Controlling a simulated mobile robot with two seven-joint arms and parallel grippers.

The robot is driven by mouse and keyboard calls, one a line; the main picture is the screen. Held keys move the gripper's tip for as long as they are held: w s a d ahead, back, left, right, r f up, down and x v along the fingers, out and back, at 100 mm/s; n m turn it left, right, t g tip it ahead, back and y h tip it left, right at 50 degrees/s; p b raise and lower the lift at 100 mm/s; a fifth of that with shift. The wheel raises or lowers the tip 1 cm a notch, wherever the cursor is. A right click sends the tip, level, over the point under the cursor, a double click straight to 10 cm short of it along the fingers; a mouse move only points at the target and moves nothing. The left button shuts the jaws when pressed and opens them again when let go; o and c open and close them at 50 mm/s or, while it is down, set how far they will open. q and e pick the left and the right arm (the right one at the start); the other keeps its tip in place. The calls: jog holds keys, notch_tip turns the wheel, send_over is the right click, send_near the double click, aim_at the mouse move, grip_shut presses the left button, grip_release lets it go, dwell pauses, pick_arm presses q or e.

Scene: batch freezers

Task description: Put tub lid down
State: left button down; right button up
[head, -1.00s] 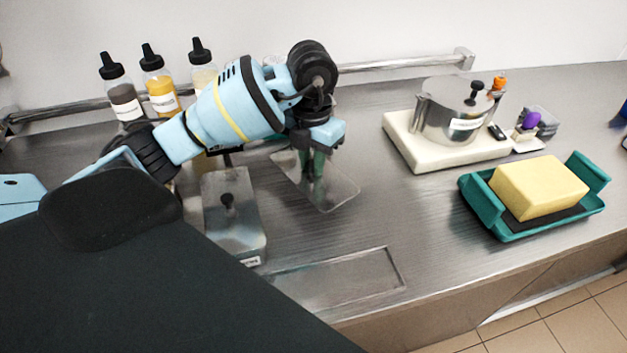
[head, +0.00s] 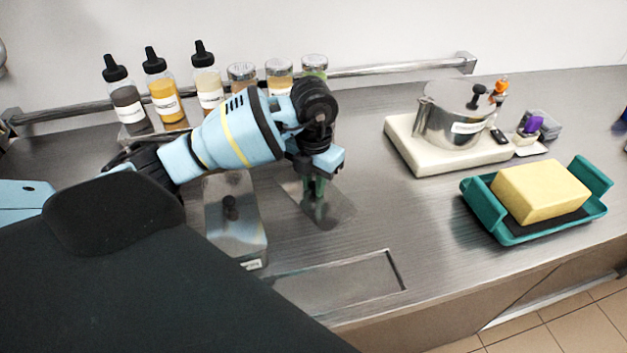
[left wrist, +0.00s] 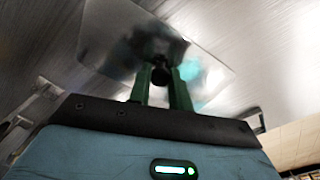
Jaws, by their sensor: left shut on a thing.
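The tub lid (head: 338,212) is a flat, shiny rectangular metal plate with a black knob. It is over the steel counter, right of a lidded metal tub (head: 236,228). My left gripper (head: 316,186) points down and is shut on the lid's knob. In the left wrist view the green fingers close on the black knob (left wrist: 160,74), with the lid (left wrist: 118,32) beyond. I cannot tell whether the lid touches the counter. My right gripper is not in view.
A rectangular recess (head: 340,285) lies in front of the lid. Bottles (head: 165,98) and jars (head: 279,76) stand behind my arm. A pot (head: 453,118) on a white base and a green tray (head: 480,211) with a yellow block (head: 540,191) stand right. Counter between is clear.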

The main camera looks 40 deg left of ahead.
aim_at(313, 184)
pick_arm(q)
jog(key=shift+f, duration=0.2)
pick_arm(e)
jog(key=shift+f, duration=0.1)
pick_arm(q)
jog(key=c, duration=1.3)
grip_release()
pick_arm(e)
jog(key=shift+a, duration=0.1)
pick_arm(q)
notch_tip(313, 184, up, 12)
jog(key=shift+r+p, duration=0.25)
jog(key=shift+p, duration=0.35)
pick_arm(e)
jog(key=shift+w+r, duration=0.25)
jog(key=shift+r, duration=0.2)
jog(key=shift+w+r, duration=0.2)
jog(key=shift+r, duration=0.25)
